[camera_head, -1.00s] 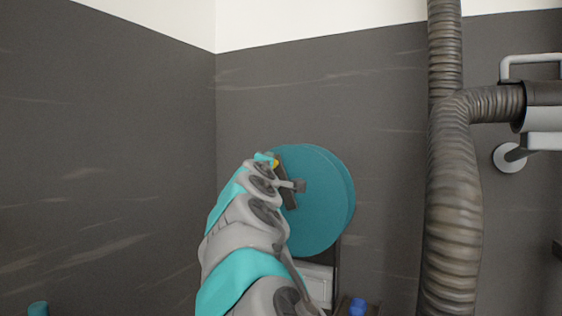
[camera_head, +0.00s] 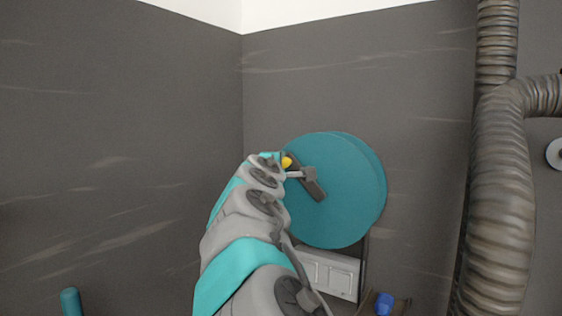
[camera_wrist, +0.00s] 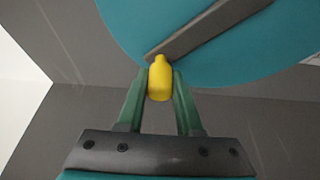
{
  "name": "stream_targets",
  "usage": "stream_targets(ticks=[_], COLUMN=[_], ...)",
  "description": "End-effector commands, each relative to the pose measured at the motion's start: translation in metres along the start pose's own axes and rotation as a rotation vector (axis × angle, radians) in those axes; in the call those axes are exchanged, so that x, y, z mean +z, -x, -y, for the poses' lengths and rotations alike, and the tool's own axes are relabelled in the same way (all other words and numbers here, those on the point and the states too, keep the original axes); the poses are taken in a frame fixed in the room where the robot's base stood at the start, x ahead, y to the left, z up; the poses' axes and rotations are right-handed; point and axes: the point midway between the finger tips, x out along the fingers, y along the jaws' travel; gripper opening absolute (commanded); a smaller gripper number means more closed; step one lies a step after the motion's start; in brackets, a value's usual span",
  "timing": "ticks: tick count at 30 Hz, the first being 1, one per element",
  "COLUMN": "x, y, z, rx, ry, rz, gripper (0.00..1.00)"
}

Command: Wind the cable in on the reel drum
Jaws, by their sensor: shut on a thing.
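The teal reel drum (camera_head: 350,200) is on the dark wall, right of the room corner. It also fills the top of the wrist view (camera_wrist: 125,25). A dark crank arm (camera_head: 315,189) lies slanted across its face, with a yellow knob (camera_head: 286,161) at its upper left end. In the wrist view my gripper (camera_wrist: 158,84) is shut on the yellow knob (camera_wrist: 159,80), with a green finger on each side. A thin dark strand (camera_head: 365,258) hangs below the drum; I cannot tell if it is the cable. My arm covers the area left of and below the drum.
A white switch plate (camera_head: 341,277) is on the wall under the drum. A blue object (camera_head: 384,303) sits at the bottom edge. A thick ribbed hose (camera_head: 500,170) runs down the wall on the right. A teal post top (camera_head: 70,300) shows at lower left.

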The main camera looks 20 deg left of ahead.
Motion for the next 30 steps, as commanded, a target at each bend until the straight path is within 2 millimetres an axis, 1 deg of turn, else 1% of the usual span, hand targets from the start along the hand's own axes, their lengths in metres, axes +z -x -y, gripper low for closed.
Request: stream_targets(ticks=[1,8,9,16,17,25,30], x=[0.004,0.004,0.004,0.003,0.003,0.001,0.0], y=[-0.002,-0.002,-0.002,-0.001,-0.001,0.001,0.015], z=[0.004,0.004,0.004,0.002,0.002,0.001,0.002], rx=[-0.007,-0.008,-0.008,-0.004,-0.004,-0.002,-0.002], ry=[0.001,0.001,0.001,0.0,0.0,0.0,0.001], rz=[0.009,0.01,0.01,0.006,0.006,0.003,0.003], gripper=[0.0,0.0,0.36,0.62,0.63,0.63,0.63])
